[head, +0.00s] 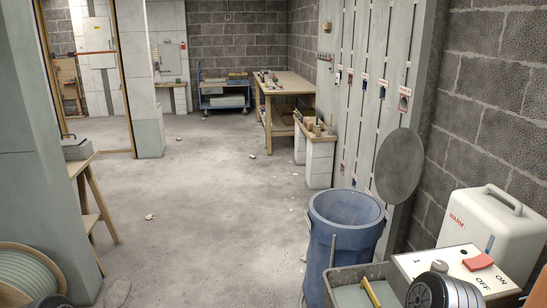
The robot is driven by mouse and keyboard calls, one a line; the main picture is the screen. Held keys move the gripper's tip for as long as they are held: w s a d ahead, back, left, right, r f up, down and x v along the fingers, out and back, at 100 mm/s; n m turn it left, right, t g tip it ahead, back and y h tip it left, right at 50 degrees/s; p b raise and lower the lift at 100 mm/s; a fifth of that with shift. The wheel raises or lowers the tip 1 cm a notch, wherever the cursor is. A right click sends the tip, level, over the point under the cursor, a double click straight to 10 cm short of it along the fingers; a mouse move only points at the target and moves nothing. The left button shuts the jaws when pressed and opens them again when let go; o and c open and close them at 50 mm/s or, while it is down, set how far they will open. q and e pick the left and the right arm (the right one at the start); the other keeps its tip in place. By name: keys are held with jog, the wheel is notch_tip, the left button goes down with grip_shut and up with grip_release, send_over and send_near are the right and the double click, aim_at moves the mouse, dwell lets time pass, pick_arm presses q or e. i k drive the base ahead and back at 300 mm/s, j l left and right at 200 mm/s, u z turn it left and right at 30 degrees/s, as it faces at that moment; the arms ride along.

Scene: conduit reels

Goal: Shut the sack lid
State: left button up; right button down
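A blue round bin (345,240) stands at the lower right with its top open. Its inside looks empty as far as I can see, but the bottom is hidden. A grey round lid (400,165) stands raised, close to upright, above the bin's right rear rim. The lid is open. No sack shows clearly in or around the bin. Neither of my grippers shows in the head view. A dark rounded part at the bottom right edge may be one of my arm links, but I cannot tell.
A grey tub (342,277) with a yellow-handled item stands before the bin. Right of it are a control box (460,262) with a red switch and a white case (490,232) marked WARM. A cable reel (28,275) sits lower left. The middle floor is mostly clear.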

aim_at(399, 163)
jog(key=i, duration=2.55)
jog(key=i+j+z, duration=0.15)
jog(key=i+z, duration=0.3)
jog(key=i+j+z, duration=0.3)
jog(key=i+z, duration=0.2)
jog(key=i+j+z, duration=0.9)
jog(key=j, duration=0.25)
jog(key=i+j+z, duration=0.1)
jog(key=j+z, duration=0.4)
jog(key=j, duration=0.15)
